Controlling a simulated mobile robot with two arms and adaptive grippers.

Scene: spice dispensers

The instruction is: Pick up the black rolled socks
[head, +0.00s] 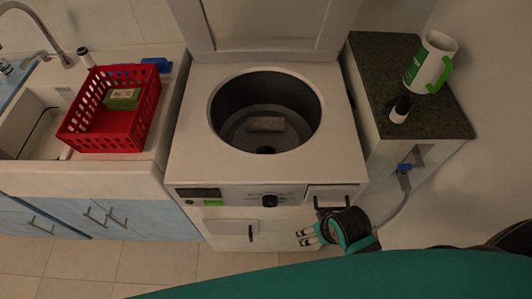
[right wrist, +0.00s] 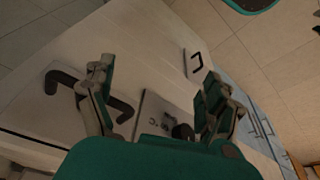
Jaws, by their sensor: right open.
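My right gripper (head: 309,237) is open and empty in front of the washing machine, below its control panel. In the right wrist view its two fingers are spread wide, with the gap between them (right wrist: 155,100) facing the machine's front. The top-loading washing machine (head: 190,150) has its lid up and its round drum open. A small dark shape (head: 265,150) lies low in the drum; it may be the black rolled socks, but I cannot tell. A pale block-like shape (head: 266,124) is also in the drum. My left gripper is not in view.
A red basket (head: 108,137) with a green packet (head: 123,100) stands on the left counter beside the sink. At the right, a dark worktop (head: 385,65) holds a white and green jug (head: 430,62) and a small black and white item (head: 400,109). A handle (head: 333,203) protrudes near my right gripper.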

